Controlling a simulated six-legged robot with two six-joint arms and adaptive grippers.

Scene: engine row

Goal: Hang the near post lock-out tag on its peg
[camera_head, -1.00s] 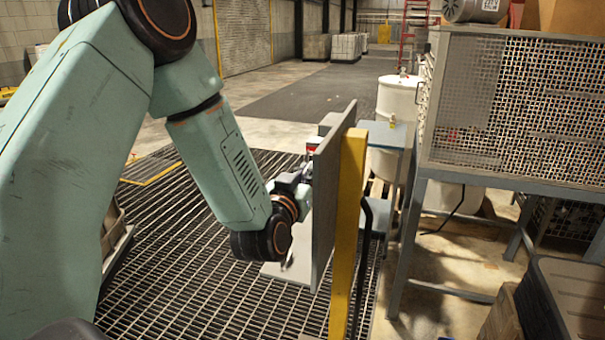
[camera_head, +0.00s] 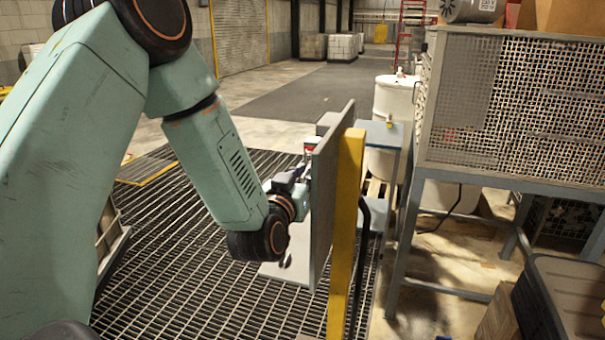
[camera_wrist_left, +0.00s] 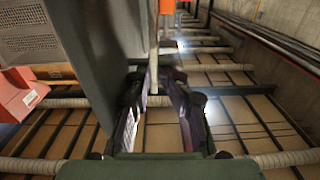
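My left gripper (camera_head: 296,180) is at the left face of an upright grey board (camera_head: 325,200) in the head view. The board stands against a yellow post (camera_head: 345,230). A small red and white item (camera_head: 311,144) shows at the board's edge, just above the gripper. In the left wrist view the two dark fingers (camera_wrist_left: 155,80) are apart, with a pale upright rod (camera_wrist_left: 153,40) between or behind them. Orange pieces (camera_wrist_left: 168,48) show beyond the fingertips. I cannot tell which is the tag, nor whether the fingers grip anything. The peg cannot be made out. My right gripper is out of view.
A red box-like item (camera_wrist_left: 18,96) is at the left of the left wrist view. A mesh cage on a grey bench (camera_head: 515,110) stands at the right. A white drum (camera_head: 395,110) is behind the board. Grating floor (camera_head: 200,290) lies open below my left arm.

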